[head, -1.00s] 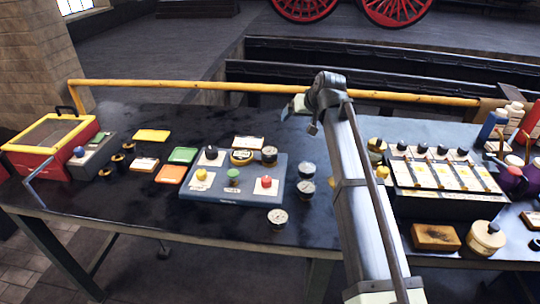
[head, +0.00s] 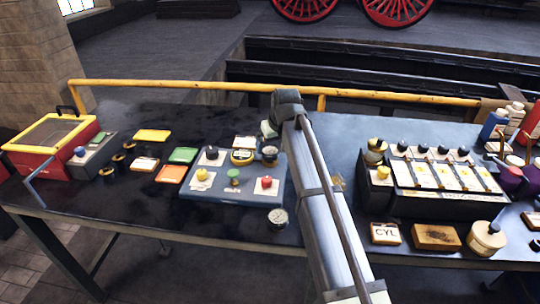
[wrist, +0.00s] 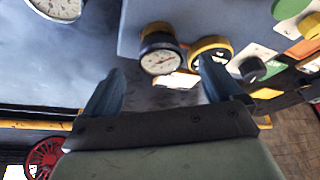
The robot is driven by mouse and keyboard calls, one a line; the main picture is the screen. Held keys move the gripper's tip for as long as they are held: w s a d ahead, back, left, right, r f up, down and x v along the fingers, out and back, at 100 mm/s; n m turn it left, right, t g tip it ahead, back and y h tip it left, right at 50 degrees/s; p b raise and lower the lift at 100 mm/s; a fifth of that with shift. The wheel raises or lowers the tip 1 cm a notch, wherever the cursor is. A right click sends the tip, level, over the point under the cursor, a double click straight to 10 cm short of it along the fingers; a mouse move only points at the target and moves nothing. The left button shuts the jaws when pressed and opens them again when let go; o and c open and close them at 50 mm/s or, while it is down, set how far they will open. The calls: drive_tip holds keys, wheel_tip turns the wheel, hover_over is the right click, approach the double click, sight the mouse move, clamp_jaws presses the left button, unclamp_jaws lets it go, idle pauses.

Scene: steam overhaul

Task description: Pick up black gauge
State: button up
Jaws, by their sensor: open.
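The black gauge (head: 269,153), with a round white dial, sits at the back right corner of the blue-grey board (head: 225,197). In the wrist view the black gauge (wrist: 160,52) lies ahead of and between the fingers, and I see no contact. My gripper (wrist: 161,68) is open and empty.
A yellow-rimmed gauge (head: 242,157) stands close beside the black one. Another gauge (head: 277,218) lies on the table in front of the board. Colored knobs and cards cover the board. A yellow rail (head: 200,85) runs behind the table.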

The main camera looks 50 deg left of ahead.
sight(270, 150)
drive_tip(key=shift+a+x, duration=0.15)
drive_tip(key=shift+x, duration=1.3)
drive_tip(key=shift+a+x, duration=0.15)
drive_tip(key=shift+x, duration=1.35)
drive_tip(key=shift+r, duration=0.15)
drive_tip(key=shift+r, duration=0.1)
drive_tip(key=c, duration=1.3)
